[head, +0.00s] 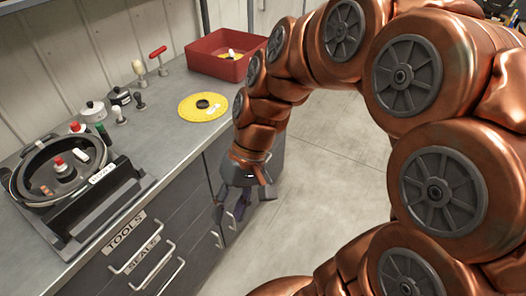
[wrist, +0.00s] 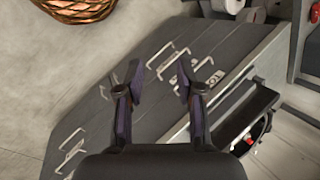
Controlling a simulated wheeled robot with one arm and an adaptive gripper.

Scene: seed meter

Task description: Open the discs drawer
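A grey cabinet has drawer fronts with bar handles. In the head view, the drawer marked TOOLS (head: 125,232) and the drawer marked SEALS (head: 144,251) are at the lower left, both closed. I cannot read a discs label in either view. My gripper (head: 232,212) is in front of the cabinet's right part, partly hiding the handles there. In the wrist view my gripper (wrist: 160,76) is open and empty, its two fingers apart. A pair of handles (wrist: 172,62) lies beyond the fingertips, and another pair (wrist: 72,142) lies to the left.
The worktop (head: 165,135) holds a seed meter (head: 62,175) on a black stand, a yellow disc (head: 203,107), several small knobs and tools, and a red bin (head: 228,57) at the back. The floor (head: 325,160) right of the cabinet is clear.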

